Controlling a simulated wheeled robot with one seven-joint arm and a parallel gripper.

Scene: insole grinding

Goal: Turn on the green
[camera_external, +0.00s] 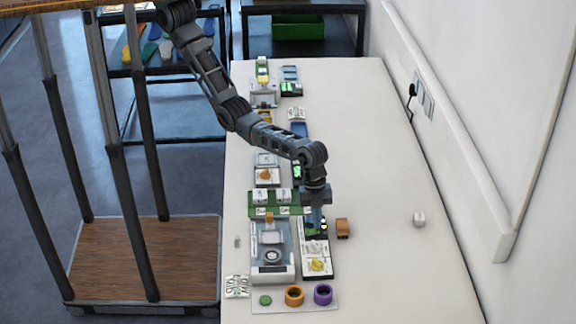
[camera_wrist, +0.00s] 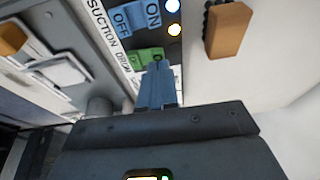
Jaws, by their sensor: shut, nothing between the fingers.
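A green switch (camera_wrist: 143,57) sits on a dark control panel in the wrist view, partly hidden by my gripper. My gripper (camera_wrist: 158,70) is shut and empty, with its blue fingertips at the right half of the green switch. I cannot tell whether they touch it. A blue switch (camera_wrist: 134,17) marked OFF and ON is farther up the panel. Two lit lamps beside it glow, one whitish and one yellowish. In the external view my gripper (camera_external: 316,219) points down over the panel, and the green switch is hard to make out there.
An orange-brown block (camera_external: 342,228) lies on the white table (camera_external: 385,180) just right of my gripper. A small white cube (camera_external: 419,219) lies farther right. A grey machine (camera_external: 272,243) stands left of the panel. The table's right side is mostly clear.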

